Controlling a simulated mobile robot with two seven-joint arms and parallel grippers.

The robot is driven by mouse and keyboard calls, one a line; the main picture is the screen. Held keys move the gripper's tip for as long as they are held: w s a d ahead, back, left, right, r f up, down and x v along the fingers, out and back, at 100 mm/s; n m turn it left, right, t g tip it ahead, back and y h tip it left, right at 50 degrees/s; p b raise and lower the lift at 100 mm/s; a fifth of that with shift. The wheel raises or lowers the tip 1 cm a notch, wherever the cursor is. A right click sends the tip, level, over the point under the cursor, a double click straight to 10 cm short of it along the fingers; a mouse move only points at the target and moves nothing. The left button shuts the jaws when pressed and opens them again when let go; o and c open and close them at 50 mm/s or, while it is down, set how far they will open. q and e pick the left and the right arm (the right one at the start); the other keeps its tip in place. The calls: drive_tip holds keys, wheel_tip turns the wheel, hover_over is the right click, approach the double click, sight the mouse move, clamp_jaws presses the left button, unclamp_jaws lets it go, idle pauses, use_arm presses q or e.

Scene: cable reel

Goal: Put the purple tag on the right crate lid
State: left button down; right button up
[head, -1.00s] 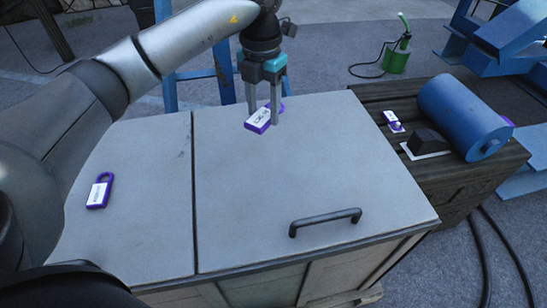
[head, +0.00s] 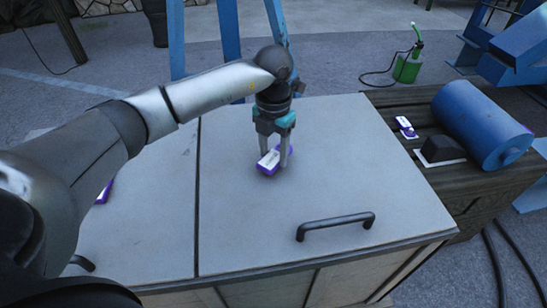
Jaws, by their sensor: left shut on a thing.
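My left gripper (head: 276,160) is shut on a purple tag (head: 268,162) with a white label. The tag is over the middle of the right crate lid (head: 340,185), low and close to its surface; I cannot tell whether it touches. A second purple tag (head: 103,195) lies on the left crate lid (head: 150,225), mostly hidden behind my left arm. A third purple tag (head: 406,127) with a white label lies on the dark wooden surface to the right. My right gripper is not in view.
A black handle (head: 336,224) stands up near the front of the right lid. A blue cylinder (head: 482,125) and a dark block (head: 441,150) sit on the dark wooden crate (head: 450,185). A green canister (head: 408,66) stands on the ground behind. Much of the right lid is clear.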

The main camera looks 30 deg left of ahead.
use_arm(q)
drive_tip(key=shift+f, duration=0.8)
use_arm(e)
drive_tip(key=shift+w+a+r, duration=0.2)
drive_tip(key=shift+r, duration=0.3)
use_arm(q)
drive_tip(key=shift+f, duration=0.2)
drive_tip(key=shift+c, duration=1.3)
unclamp_jaws()
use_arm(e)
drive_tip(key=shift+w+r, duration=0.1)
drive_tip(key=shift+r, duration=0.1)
